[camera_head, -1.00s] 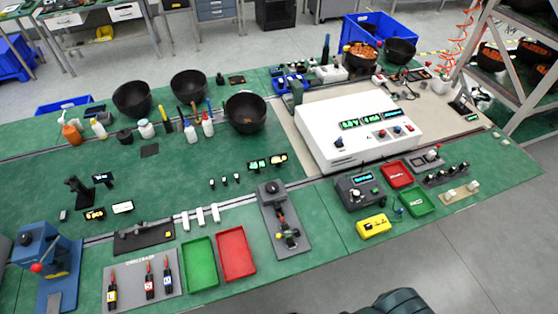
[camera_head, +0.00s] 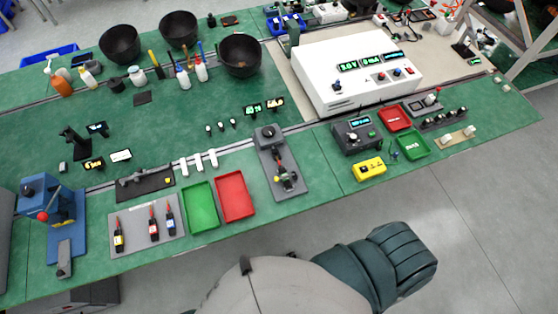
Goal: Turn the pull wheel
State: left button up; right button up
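I cannot tell for sure which part is the pull wheel. A grey plate fixture (camera_head: 285,176) on the green bench has a round dark knob (camera_head: 268,132) at its far end and a small dark mechanism (camera_head: 285,179) at its near end. At the left, a blue press-like device (camera_head: 56,215) carries a red ball (camera_head: 43,216) on its side. Neither of my grippers shows. A pale rounded part of mine and a dark ribbed part of mine are in front of the bench, apart from these devices.
The green bench (camera_head: 335,205) also holds a green tray (camera_head: 201,207), a red tray (camera_head: 236,195), a board with screwdriver-like tools (camera_head: 147,226), a white instrument box (camera_head: 357,80), black bowls (camera_head: 120,44) and bottles. Grey floor (camera_head: 480,220) is open at the front right.

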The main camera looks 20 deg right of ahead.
aim_at(267, 131)
jog(key=z, duration=0.75)
